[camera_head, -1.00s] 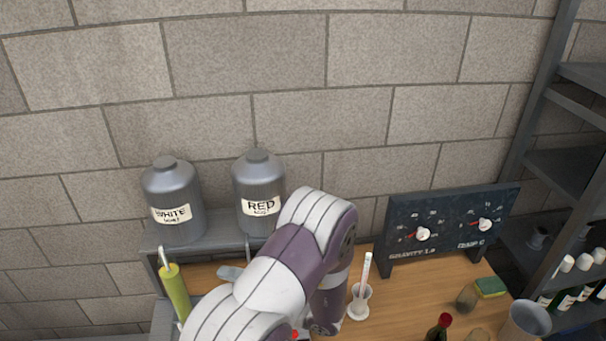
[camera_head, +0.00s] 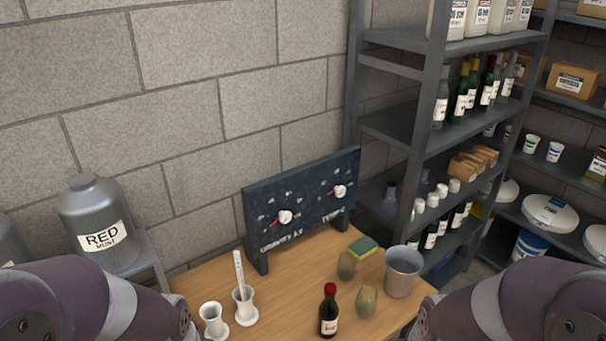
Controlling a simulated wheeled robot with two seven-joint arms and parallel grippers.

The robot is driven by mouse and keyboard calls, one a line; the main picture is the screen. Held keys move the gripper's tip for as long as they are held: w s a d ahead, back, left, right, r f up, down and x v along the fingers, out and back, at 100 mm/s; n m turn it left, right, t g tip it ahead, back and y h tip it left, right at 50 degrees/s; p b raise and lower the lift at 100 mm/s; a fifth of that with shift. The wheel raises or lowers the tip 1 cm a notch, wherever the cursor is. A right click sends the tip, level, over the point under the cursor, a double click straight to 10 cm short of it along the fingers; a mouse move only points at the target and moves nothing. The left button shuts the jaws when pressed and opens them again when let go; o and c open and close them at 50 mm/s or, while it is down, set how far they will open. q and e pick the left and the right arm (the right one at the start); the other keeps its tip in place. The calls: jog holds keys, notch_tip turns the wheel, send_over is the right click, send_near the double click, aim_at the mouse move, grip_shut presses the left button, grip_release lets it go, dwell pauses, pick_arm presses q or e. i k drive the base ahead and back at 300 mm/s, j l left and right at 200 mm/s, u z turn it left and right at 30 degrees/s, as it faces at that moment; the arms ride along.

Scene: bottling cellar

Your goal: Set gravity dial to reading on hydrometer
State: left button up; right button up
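A dark panel (camera_head: 308,205) stands upright on the wooden table (camera_head: 292,296) against the wall. The gravity dial (camera_head: 286,217) is its left white knob with a red pointer, above the lettering "GRAVITY". A second white knob (camera_head: 339,191) with a red pointer sits on its right. The hydrometer (camera_head: 239,272) is a thin white stem standing in a white cylinder (camera_head: 245,308), left of the panel; its reading is too small to tell. Parts of my two arms show at the lower left and lower right. Both grippers are out of view.
An empty-looking white vessel (camera_head: 214,321) stands beside the hydrometer's cylinder. A dark bottle (camera_head: 329,311) with a red cap, stone-like lumps (camera_head: 366,301), a sponge (camera_head: 364,247) and a grey bucket (camera_head: 403,271) stand to the right. Shelves (camera_head: 397,127) flank the table. A RED tank (camera_head: 97,222) is at left.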

aim_at(285, 217)
jog(key=i+l+u, duration=0.1)
jog(key=l, duration=0.2)
jog(key=i+l+u, duration=0.25)
jog(key=l, duration=0.4)
jog(key=i+l+u, duration=0.15)
jog(key=i+l, duration=0.1)
jog(key=l, duration=0.1)
